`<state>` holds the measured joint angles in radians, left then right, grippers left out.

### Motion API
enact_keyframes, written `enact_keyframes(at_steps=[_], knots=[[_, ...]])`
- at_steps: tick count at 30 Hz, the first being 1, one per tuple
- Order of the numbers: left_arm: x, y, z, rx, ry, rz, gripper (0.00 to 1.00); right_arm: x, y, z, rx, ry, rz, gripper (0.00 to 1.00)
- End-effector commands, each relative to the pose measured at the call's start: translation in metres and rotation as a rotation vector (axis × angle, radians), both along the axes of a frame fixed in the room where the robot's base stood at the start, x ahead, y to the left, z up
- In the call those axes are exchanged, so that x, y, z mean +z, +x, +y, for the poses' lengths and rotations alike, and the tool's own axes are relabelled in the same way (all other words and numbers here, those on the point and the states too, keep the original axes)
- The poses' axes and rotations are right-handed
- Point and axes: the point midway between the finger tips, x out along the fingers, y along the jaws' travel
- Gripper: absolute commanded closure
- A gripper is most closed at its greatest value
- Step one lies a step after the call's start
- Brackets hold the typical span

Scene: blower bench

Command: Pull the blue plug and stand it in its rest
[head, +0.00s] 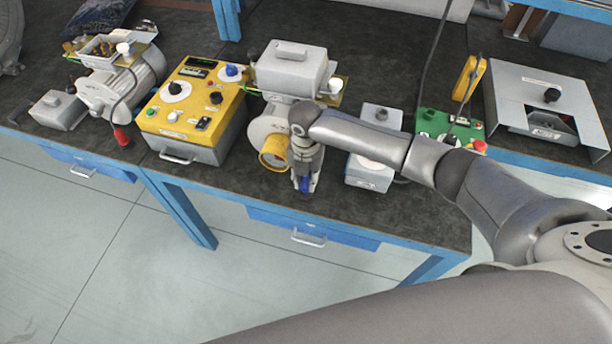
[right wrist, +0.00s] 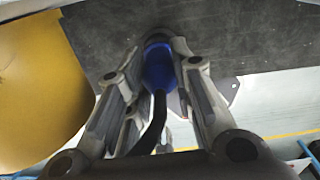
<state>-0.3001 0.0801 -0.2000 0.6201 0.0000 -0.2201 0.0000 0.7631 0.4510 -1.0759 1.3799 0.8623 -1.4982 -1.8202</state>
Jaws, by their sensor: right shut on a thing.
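The blue plug (head: 305,184) is between the fingers of my right gripper (head: 304,188), low over the front strip of the bench. In the right wrist view the plug (right wrist: 158,68) shows between the two grey fingers, with a black cable (right wrist: 152,125) running from it toward the wrist. My right gripper is shut on the plug and points down. A dark round shape lies at the plug's far end; I cannot tell whether the plug touches it or the bench. The plug's rest is not clearly visible. My left gripper is not in view.
The blower (head: 268,130) with its yellow outlet ring (head: 273,152) stands just left of my right gripper. A yellow control box (head: 190,110) is farther left. A grey box (head: 368,175) stands to the right. The bench's blue front edge (head: 340,231) is close.

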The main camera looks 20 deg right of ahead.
Motion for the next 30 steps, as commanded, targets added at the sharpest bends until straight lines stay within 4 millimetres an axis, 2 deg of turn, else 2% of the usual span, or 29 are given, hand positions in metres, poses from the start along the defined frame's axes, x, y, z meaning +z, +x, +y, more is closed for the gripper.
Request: enact_keyframes(at_steps=[23,24,28,30], knots=[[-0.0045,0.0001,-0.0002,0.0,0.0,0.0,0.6,-0.0079,-0.0002,-0.0001,0.0,-0.001,0.001,1.0],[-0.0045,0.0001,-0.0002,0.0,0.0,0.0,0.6,-0.008,-0.0003,-0.0001,0.0,-0.001,0.001,0.72],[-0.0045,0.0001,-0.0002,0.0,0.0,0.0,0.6,-0.008,-0.0002,-0.0001,0.0,-0.001,0.001,0.56],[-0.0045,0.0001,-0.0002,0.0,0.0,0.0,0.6,-0.0079,-0.0002,-0.0001,0.0,-0.001,0.001,0.52]])
